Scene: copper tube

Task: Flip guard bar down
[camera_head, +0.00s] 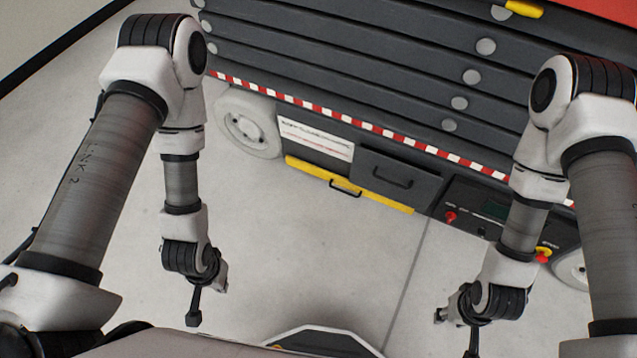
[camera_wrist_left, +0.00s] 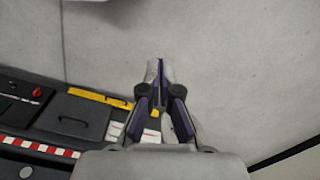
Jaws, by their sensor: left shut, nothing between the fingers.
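A yellow bar (camera_head: 388,202) with a black handle (camera_head: 345,187) runs along the lower edge of the dark lift machine in the head view; I take it as the guard bar. I cannot tell whether it is flipped up or down. It also shows in the left wrist view (camera_wrist_left: 98,98), partly hidden behind my gripper. My left gripper (camera_wrist_left: 156,66) is shut and empty, its fingers pointing over bare floor, apart from the bar. In the head view my right gripper (camera_head: 441,315) hangs low at the right, away from the bar; its fingers are too small to read.
Above the bar are a label plate (camera_head: 315,138) and a grey drawer (camera_head: 397,180) with a handle. A control panel (camera_head: 487,212) with a red knob (camera_head: 450,217) and a red-yellow button (camera_head: 543,255) is to its right. A wheel (camera_head: 247,125) stands left. The floor in front is clear.

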